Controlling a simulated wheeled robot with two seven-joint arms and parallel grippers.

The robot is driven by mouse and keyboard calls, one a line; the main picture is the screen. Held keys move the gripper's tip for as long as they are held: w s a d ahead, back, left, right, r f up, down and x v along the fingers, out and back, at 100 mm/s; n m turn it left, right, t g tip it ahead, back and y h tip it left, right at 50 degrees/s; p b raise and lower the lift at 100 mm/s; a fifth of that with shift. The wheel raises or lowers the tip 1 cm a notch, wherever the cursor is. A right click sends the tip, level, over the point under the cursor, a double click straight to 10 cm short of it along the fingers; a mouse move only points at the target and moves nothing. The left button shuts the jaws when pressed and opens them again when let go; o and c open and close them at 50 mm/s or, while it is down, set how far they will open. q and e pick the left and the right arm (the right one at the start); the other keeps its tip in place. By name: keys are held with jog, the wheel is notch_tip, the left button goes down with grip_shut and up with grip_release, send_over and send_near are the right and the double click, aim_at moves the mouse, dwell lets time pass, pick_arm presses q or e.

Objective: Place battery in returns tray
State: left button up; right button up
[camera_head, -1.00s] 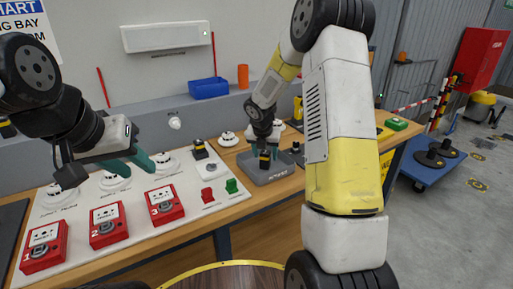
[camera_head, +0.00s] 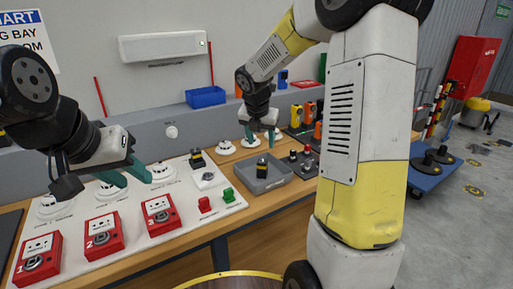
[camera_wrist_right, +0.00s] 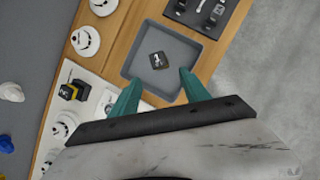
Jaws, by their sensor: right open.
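The battery (camera_head: 262,168), a small black block with a yellow band, sits inside the grey returns tray (camera_head: 284,180) on the wooden bench. In the right wrist view the battery (camera_wrist_right: 158,60) lies on the tray floor, clear of the tray walls (camera_wrist_right: 128,68). My right gripper (camera_head: 262,137) is open and empty above the tray, its teal fingers (camera_wrist_right: 160,90) apart from the battery. My left gripper (camera_head: 126,174) hangs over the white panel with its two teal fingers apart and nothing between them.
A similar black-and-yellow block (camera_head: 197,158) stands on the white panel (camera_head: 180,218), with red call points (camera_head: 103,234) and white detectors along it. A blue bin (camera_head: 206,97) is behind. Red and black parts (camera_head: 305,160) stand right of the tray.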

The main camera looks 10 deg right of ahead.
jog(key=s+a+r+m+y, duration=0.1)
jog(key=s+r+m, duration=0.2)
jog(key=s+m, duration=0.6)
jog(key=s+a+r+m+t+y, duration=0.1)
jog(key=s+r+m, duration=0.2)
jog(key=s+m, duration=0.6)
jog(key=s+a+r+m+t+y, duration=0.1)
jog(key=s+r+m, duration=0.3)
jog(key=s+m, duration=0.6)
jog(key=shift+m+y, duration=0.5)
jog(key=shift+m, duration=0.1)
jog(key=shift+s+d, duration=0.1)
